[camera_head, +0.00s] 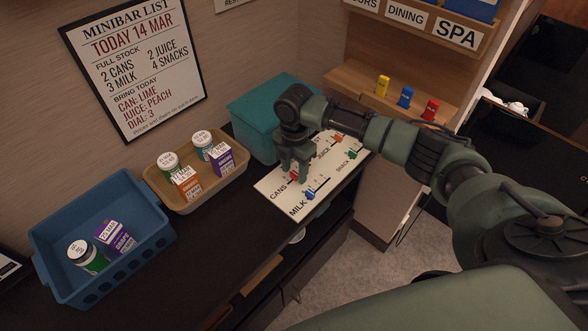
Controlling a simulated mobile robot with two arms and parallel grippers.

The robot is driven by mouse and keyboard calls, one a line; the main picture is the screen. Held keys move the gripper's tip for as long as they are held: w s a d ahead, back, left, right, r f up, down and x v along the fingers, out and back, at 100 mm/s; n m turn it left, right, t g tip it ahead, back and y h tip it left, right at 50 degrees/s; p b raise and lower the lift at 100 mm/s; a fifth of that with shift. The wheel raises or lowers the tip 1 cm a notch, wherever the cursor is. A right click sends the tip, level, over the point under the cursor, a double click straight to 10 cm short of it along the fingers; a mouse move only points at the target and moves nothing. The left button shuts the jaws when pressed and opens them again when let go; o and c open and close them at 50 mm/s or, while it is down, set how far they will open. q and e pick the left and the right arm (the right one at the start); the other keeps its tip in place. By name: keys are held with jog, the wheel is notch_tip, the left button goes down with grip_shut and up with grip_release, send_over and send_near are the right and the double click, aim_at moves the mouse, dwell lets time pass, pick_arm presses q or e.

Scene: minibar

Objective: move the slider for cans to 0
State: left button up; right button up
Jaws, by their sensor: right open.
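The white slider board (272,197) lies on the dark counter, with labels for cans, milk, juice and snack. The red cans slider (293,176) shows just at the fingertips of my right gripper (297,176). My right gripper points down over the cans row and is open. It partly hides the cans track, so I cannot tell the slider's number or whether the fingers touch it. The blue milk slider (310,194), orange juice slider (338,138) and green snack slider (352,155) stand on their own tracks. My left gripper is not in view.
A teal box (252,122) stands right behind the board. A tan tray (213,187) and a blue basket (150,247) hold cans and cartons to the left. Yellow, blue and red pieces stand on a wooden shelf (361,80). A minibar list (130,60) hangs on the wall.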

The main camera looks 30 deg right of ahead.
jog(key=shift+s+f, duration=0.1)
jog(key=shift+f, duration=0.1)
grip_shut()
dwell(1.4)
